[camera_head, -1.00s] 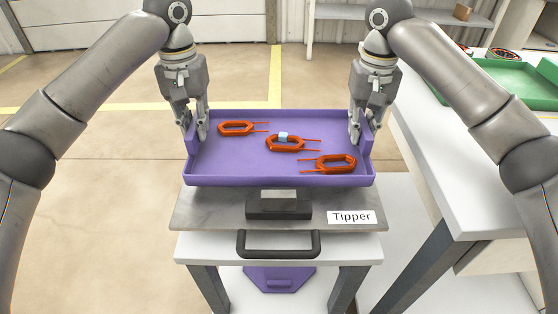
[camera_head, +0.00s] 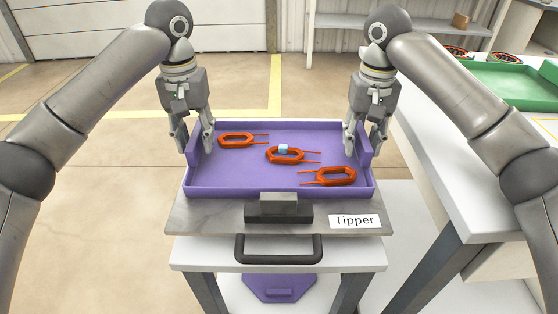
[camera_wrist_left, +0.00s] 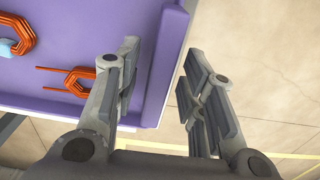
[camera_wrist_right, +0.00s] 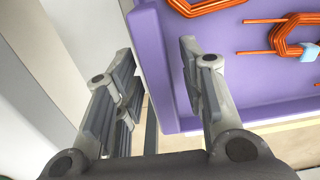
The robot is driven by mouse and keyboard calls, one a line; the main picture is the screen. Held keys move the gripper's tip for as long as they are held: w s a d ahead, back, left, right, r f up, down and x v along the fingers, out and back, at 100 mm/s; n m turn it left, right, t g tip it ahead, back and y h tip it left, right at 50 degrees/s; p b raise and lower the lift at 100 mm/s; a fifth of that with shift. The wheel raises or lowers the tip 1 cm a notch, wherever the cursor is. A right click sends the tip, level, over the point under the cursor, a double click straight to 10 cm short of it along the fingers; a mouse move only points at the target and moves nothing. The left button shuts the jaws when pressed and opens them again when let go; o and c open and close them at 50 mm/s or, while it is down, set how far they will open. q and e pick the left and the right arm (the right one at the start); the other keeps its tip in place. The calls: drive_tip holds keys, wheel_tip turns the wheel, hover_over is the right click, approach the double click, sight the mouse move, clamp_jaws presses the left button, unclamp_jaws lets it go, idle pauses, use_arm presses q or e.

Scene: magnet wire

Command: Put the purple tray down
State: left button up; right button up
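The purple tray (camera_head: 255,173) lies level on the grey plate of the stand marked Tipper (camera_head: 354,220). It holds three orange wire coils (camera_head: 237,140), (camera_head: 285,155), (camera_head: 335,177). A small light-blue block (camera_head: 284,149) sits on the middle coil. My left gripper (camera_head: 194,142) is open at the tray's left end wall. In the left wrist view its fingers (camera_wrist_left: 160,62) are spread, one on each side of the wall. My right gripper (camera_head: 363,142) is open at the right end wall, and the right wrist view shows its fingers (camera_wrist_right: 157,58) likewise apart.
A black block (camera_head: 278,208) stands on the plate in front of the tray, and a black handle (camera_head: 279,248) is below. Another purple object (camera_head: 279,288) lies underneath. At right, a white table (camera_head: 450,180) bears a green tray (camera_head: 515,83).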

use_arm(q)
wheel_tip(320, 180, up, 12)
use_arm(e)
wheel_tip(320, 180, up, 12)
idle(1.2)
